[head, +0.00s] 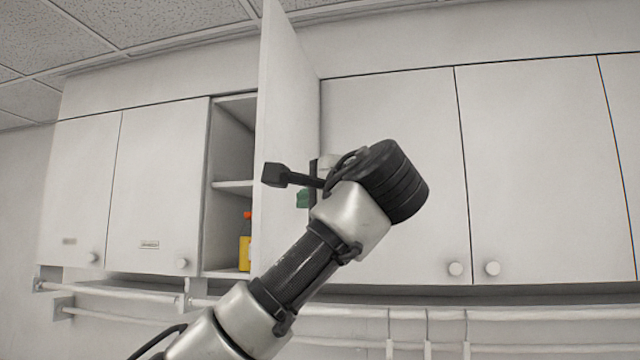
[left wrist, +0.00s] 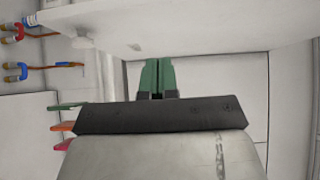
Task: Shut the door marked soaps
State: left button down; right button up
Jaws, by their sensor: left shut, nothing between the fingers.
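The open cabinet door (head: 287,110) stands swung out toward me, hinged on the right side of an open compartment (head: 230,150). No marking on it can be read in the head view. My left gripper (head: 303,198) is on the right of this door, mostly hidden behind my own wrist. In the left wrist view the green fingers of my left gripper (left wrist: 158,76) are together and empty. A white panel (left wrist: 200,25), apparently the door, lies just beyond them with a knob (left wrist: 82,42) and a small unreadable mark. I cannot tell whether the fingers touch it.
A yellow bottle (head: 245,245) stands in the open compartment. Shut doors are on the left (head: 158,180) and right (head: 390,120). Rails (head: 110,291) run below the cabinets. Coloured clamps (left wrist: 15,72) show in the left wrist view.

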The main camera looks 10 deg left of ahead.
aim_at(266, 206)
pick_arm(q)
jog(key=w+a+p, duration=0.1)
jog(key=a, duration=0.1)
jog(key=w+a+p, duration=0.1)
jog(key=a, duration=0.1)
jog(key=w+a+p, duration=0.1)
jog(key=a, duration=0.1)
jog(key=shift+w+a+r+p, duration=0.15)
jog(key=shift+w+p, duration=0.15)
jog(key=shift+w, duration=0.05)
jog(key=shift+s+a, duration=0.1)
jog(key=shift+a, duration=0.5)
pick_arm(e)
notch_tip(266, 206, up, 5)
jog(key=shift+f, duration=0.1)
pick_arm(q)
jog(key=shift+d, duration=0.1)
